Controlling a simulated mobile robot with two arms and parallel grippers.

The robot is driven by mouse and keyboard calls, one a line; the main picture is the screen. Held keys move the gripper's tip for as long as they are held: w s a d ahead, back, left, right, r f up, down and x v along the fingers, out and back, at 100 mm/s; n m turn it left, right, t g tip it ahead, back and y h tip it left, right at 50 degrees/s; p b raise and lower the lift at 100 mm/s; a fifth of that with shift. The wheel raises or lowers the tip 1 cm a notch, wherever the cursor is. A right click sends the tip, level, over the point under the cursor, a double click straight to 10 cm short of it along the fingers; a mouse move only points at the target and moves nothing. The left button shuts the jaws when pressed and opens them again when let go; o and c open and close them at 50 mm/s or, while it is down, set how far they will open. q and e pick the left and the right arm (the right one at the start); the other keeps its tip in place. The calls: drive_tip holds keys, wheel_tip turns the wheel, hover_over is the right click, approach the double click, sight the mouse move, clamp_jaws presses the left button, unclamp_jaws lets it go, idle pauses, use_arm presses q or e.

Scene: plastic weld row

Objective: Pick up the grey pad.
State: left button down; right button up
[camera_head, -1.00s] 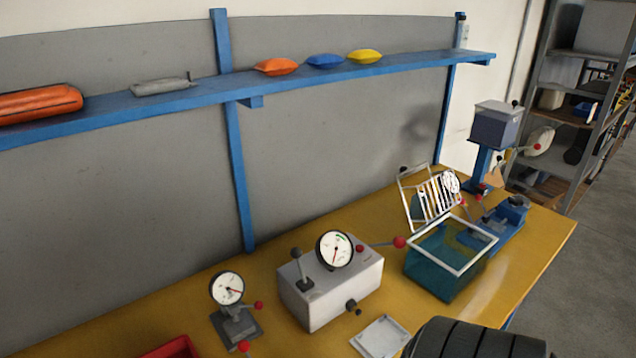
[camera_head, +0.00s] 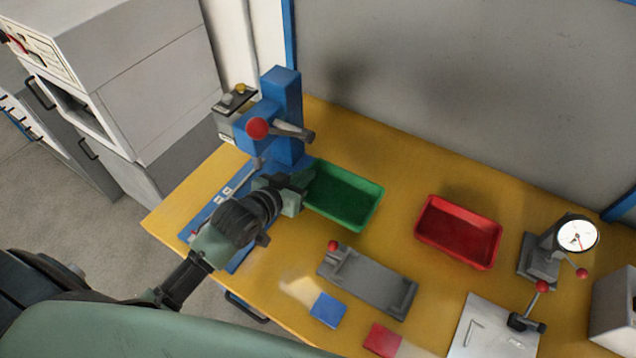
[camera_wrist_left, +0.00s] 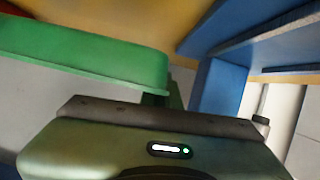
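I cannot pick out a grey pad with certainty in either current view. A blue pad (camera_head: 328,310) and a red pad (camera_head: 383,340) lie flat near the table's front edge. My left gripper (camera_head: 298,188) is beside the blue press column, at the left end of the green tray (camera_head: 345,195). Its fingertips are hidden, so its opening does not show. In the left wrist view the green tray (camera_wrist_left: 90,60) is close in front of the gripper body, and no held thing is visible. My right gripper is out of view.
A blue press (camera_head: 285,115) with a red-knobbed lever stands at the table's left end. A red tray (camera_head: 458,232), a grey fixture (camera_head: 367,282), a light grey plate (camera_head: 495,328) and a dial gauge (camera_head: 577,235) are to the right. Grey cabinets (camera_head: 140,80) stand left.

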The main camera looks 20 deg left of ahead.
sight(306, 188)
use_arm(q)
drive_tip(key=shift+f, duration=2.1)
drive_tip(key=shift+d, duration=0.1)
drive_tip(key=shift+f, duration=0.2)
drive_tip(key=c, duration=1.9)
unclamp_jaws()
drive_tip(key=shift+c, duration=0.2)
drive_tip(key=shift+r, duration=0.15)
drive_tip(key=v, duration=1.2)
